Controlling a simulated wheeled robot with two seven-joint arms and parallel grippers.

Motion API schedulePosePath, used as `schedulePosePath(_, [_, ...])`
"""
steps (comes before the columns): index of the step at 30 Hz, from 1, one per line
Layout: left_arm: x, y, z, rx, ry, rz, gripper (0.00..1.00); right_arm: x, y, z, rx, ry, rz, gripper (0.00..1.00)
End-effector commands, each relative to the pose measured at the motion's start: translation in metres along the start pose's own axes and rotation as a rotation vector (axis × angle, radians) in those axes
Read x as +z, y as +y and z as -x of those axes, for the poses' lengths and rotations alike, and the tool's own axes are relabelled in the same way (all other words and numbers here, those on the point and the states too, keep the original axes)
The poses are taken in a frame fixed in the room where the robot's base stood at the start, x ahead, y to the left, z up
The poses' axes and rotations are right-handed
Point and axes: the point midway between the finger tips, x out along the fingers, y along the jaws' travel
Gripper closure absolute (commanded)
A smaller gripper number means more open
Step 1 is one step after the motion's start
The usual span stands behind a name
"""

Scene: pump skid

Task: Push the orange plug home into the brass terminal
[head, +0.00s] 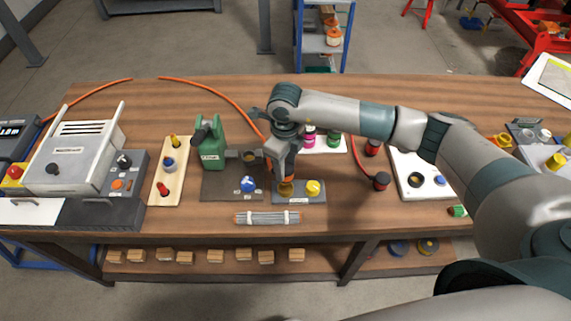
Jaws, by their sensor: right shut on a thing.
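My right gripper (280,168) reaches down from the right arm and is shut on the orange plug (291,178), mostly hidden between the fingers. The brass terminal (286,189) stands on a small grey plate (300,199), directly under the fingers. The plug is upright over it; I cannot tell how deep it sits, or whether it touches. An orange cable (222,93) curves from the back of the bench to behind the gripper. My left gripper is not in view.
A yellow knob (313,187) sits just right of the terminal. A green pump (210,145) and a blue knob (248,184) on a dark plate are to the left.

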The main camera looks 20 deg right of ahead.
Motion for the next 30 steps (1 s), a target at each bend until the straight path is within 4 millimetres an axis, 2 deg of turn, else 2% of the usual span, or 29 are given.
schedulePosePath(11, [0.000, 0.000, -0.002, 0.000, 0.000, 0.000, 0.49, 0.000, 0.000, -0.004, 0.000, 0.000, 0.002, 0.91])
schedulePosePath(22, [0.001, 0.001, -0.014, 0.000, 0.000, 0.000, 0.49, 0.000, 0.001, -0.027, 0.001, 0.000, 0.003, 0.91])
schedulePosePath(30, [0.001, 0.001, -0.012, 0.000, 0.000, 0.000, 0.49, 0.000, 0.000, -0.024, 0.000, -0.001, 0.003, 0.91])
